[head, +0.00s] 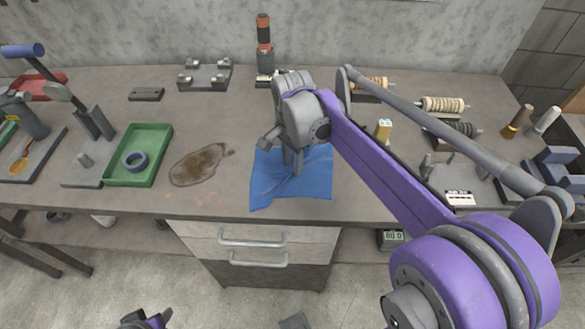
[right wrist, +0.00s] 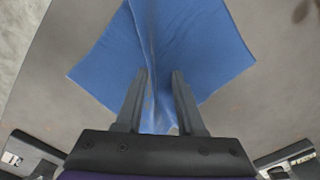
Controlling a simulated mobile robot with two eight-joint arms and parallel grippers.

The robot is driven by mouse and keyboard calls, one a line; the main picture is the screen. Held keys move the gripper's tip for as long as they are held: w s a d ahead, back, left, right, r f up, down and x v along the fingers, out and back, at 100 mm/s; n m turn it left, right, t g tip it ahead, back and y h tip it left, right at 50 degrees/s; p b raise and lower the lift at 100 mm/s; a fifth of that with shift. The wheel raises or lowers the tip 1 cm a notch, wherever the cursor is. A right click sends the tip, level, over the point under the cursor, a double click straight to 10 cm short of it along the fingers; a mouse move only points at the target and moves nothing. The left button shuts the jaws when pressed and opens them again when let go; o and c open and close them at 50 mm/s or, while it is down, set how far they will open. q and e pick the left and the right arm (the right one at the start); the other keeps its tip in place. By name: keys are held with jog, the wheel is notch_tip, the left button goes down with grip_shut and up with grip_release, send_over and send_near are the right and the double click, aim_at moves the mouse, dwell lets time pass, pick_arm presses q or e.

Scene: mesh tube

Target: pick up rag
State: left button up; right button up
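The blue rag (head: 308,184) lies on the workbench, and its front part reaches the front edge. My right gripper (head: 292,172) points down over the rag's middle, with its fingertips at or very near the cloth. In the right wrist view, the rag (right wrist: 200,50) spreads beyond and between the fingers of my right gripper (right wrist: 160,75). The fingers stand apart, with a raised fold of cloth running between them. Whether they touch the fold is unclear. My left gripper cannot be made out; only a dark and purple piece of my own body shows at the bottom edge.
A brown stain (head: 200,165) lies left of the rag. A metal fixture (head: 205,75) and a striped orange-black column (head: 264,45) stand behind. Thread spools (head: 443,104) are at the right, behind my arm.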

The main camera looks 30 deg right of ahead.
grip_shut()
dwell(0.3)
notch_tip(320, 180, up, 12)
jog(key=p, duration=0.8)
